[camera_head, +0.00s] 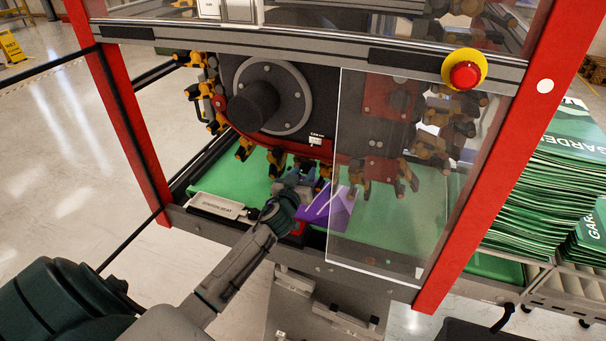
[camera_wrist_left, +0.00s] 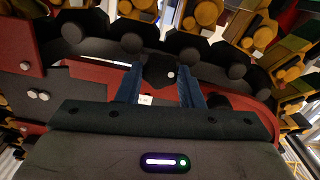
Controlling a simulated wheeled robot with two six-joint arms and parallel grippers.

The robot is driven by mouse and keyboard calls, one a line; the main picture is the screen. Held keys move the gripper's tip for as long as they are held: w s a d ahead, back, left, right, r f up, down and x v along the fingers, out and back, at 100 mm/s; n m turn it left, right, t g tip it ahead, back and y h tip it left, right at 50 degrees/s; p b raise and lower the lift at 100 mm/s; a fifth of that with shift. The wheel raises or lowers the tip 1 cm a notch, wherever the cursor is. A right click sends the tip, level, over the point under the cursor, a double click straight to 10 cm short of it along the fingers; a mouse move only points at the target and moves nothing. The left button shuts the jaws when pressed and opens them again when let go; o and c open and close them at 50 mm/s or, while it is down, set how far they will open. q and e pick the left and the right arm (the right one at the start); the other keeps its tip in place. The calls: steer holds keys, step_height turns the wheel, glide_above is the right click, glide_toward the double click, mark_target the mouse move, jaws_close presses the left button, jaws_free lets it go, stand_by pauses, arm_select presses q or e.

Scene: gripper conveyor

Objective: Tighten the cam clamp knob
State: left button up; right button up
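My left gripper (camera_head: 300,187) reaches in under the carousel wheel, above the green belt, in the head view. In the left wrist view, my left gripper (camera_wrist_left: 160,88) has its two blue fingers well apart. A dark, faceted, knob-like piece (camera_wrist_left: 160,72) with a small pale dot shows between the fingertips; it may be the cam clamp knob. I see no clear sign that the fingers press on it. In the head view I cannot make out the knob behind my gripper. My right gripper is not in view.
The black carousel wheel (camera_head: 281,93) carries several orange-and-black grippers around its rim. A clear panel (camera_head: 385,225) covers the right half of the opening. A purple wedge (camera_head: 335,207) is beside my gripper. A red stop button (camera_head: 465,74) is on the frame; green bags are stacked right.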

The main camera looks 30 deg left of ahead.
arm_select(q)
steer(key=shift+m, duration=0.3)
steer(key=shift+c, duration=0.3)
steer(key=m, duration=0.3)
steer(key=shift+m+b, duration=0.3)
steer(key=shift+m, duration=0.1)
steer(key=m, duration=0.4)
steer(key=shift+m, duration=0.3)
steer(key=m+p, duration=0.1)
steer(key=m, duration=0.4)
steer(key=shift+r+m+p, duration=0.1)
steer(key=shift+m+p, duration=0.2)
steer(key=m+p, duration=0.1)
steer(key=m, duration=0.3)
steer(key=shift+m, duration=0.4)
steer(key=o, duration=1)
